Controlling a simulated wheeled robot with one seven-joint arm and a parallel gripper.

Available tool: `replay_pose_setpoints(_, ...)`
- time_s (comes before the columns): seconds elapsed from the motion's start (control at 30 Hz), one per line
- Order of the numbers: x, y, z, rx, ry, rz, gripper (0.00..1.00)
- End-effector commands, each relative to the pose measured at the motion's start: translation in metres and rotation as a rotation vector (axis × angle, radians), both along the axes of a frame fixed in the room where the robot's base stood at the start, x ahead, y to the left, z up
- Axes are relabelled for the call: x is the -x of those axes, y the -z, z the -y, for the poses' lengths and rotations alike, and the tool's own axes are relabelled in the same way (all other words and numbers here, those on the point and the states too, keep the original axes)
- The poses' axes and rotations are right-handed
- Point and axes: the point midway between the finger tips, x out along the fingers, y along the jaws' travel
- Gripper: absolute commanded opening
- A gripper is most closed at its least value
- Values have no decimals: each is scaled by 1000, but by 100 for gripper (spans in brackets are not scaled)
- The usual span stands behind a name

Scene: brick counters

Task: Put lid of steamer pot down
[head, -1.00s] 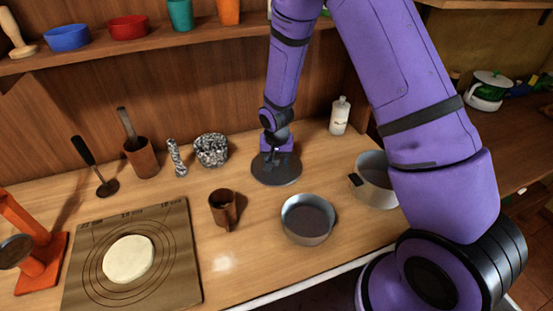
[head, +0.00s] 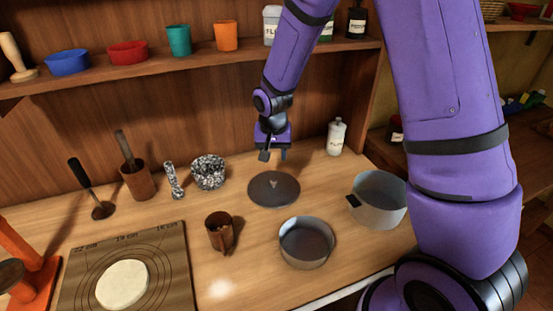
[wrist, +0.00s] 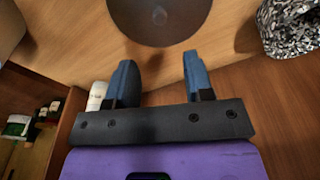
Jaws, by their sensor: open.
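The dark round lid (head: 273,190) lies flat on the wooden counter, its small knob facing up. In the wrist view the lid (wrist: 158,22) shows partly at the top edge, beyond the fingertips. My gripper (head: 273,154) is above the counter behind the lid, open and empty, apart from the lid. Its two fingers (wrist: 157,70) are spread with nothing between them. The steamer pot is probably one of two metal pots: a round pan (head: 306,243) in front of the lid, or a pot with a dark handle (head: 379,201) to its right; I cannot tell which.
A brown cup (head: 220,232) stands left of the round pan. A speckled mortar (head: 208,172) is left of the lid, and a white bottle (head: 336,137) is behind right. A dough mat (head: 165,262) covers the front left. A shelf (head: 190,59) runs above.

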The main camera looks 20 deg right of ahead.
Motion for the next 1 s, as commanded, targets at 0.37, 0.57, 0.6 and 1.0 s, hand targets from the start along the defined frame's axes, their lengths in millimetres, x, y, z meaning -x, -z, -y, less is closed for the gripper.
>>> replay_pose_setpoints(0.37,7,-32,6,-1,-16,24,48)
replay_pose_setpoints(0.57,32,-94,21,0,-61,70,48)
replay_pose_setpoints(0.6,38,-106,24,0,-71,79,48)
replay_pose_setpoints(1.0,116,-204,51,11,-170,174,48)
